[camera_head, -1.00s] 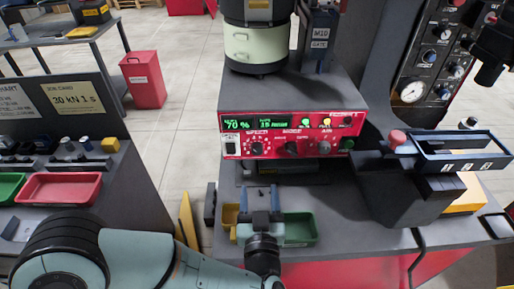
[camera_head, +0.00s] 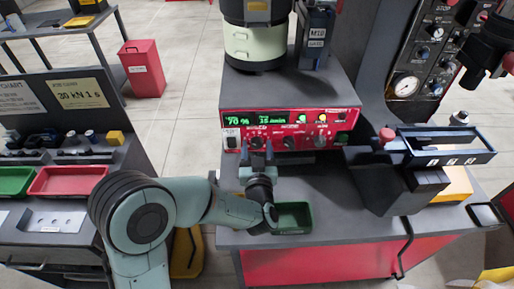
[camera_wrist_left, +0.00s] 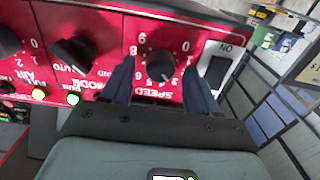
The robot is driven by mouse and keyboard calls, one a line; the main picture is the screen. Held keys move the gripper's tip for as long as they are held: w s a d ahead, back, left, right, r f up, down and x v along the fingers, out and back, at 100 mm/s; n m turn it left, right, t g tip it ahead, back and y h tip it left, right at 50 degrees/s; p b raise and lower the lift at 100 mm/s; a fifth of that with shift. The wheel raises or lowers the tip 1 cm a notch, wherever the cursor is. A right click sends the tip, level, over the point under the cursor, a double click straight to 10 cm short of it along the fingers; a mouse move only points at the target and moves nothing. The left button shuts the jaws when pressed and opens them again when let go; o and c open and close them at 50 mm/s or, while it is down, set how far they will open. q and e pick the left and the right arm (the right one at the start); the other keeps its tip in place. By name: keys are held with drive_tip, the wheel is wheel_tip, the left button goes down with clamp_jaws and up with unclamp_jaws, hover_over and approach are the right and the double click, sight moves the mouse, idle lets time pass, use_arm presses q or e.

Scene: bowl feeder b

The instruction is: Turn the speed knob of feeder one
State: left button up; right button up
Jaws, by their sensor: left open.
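The feeder's red control panel (camera_head: 290,128) faces me below a bowl, with a lit green display reading 70 %. The black speed knob (camera_wrist_left: 160,66) sits in the wrist view, upside down, above the word SPEED and ringed by numbers. My left gripper (camera_head: 256,146) is at the left part of the panel in the head view. Its fingers are open, one on each side of the speed knob in the wrist view (camera_wrist_left: 160,82), with gaps showing. In the head view the gripper partly hides the knob.
The mode knob (camera_wrist_left: 74,54) is beside the speed knob. A white-framed rocker switch (camera_wrist_left: 217,68) lies close to the other finger. A green tray (camera_head: 293,217) sits below the panel. A dark track with a red knob (camera_head: 387,133) stands at the right.

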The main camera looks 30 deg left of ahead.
use_arm(q)
drive_tip(key=c, duration=1)
drive_tip(key=shift+c, duration=0.2)
drive_tip(key=shift+w+r+m+p, duration=0.1)
drive_tip(key=shift+m+p, duration=0.95)
drive_tip(key=shift+m, duration=0.55)
drive_tip(key=shift+m+p, duration=0.7)
drive_tip(key=shift+m, duration=0.6)
